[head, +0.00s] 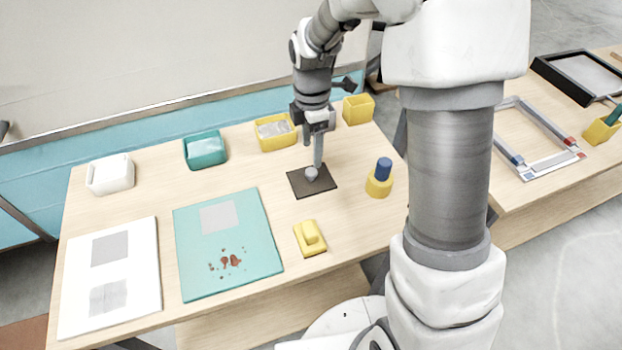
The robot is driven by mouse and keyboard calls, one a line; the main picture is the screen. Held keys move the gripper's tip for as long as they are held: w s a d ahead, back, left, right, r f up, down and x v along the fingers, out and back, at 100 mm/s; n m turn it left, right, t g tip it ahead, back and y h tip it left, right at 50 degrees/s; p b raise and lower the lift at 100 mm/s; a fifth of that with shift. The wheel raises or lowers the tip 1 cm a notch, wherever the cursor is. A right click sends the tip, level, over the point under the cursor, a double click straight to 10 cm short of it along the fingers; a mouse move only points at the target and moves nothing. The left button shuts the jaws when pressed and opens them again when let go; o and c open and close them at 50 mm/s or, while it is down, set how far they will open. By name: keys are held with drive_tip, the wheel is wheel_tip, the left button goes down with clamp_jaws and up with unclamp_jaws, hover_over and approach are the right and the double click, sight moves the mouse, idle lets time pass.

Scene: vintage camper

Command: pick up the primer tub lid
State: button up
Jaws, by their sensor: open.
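A flat dark brown square (324,186) lies on the wooden table, with a small grey knob (311,174) at its middle. I take it for the primer tub lid, though no label shows. My gripper (317,164) points down over it, its fingers at the knob. The jaws are open. The fingers overlap from this angle, and I cannot tell whether they touch the knob or stand around it.
A yellow tub with grey content (291,139), a teal tub (205,150) and a white tub (110,175) line the back. A blue-topped yellow holder (379,185) stands right of the lid. A yellow block (310,238) and a teal panel (260,255) lie in front.

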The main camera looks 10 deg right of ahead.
sight(311, 171)
drive_tip(key=f, duration=0.7)
drive_tip(key=shift+s+a+f+b, duration=0.1)
drive_tip(key=shift+s+b, duration=0.15)
drive_tip(key=shift+b, duration=0.1)
drive_tip(key=shift+c, duration=0.4)
clamp_jaws()
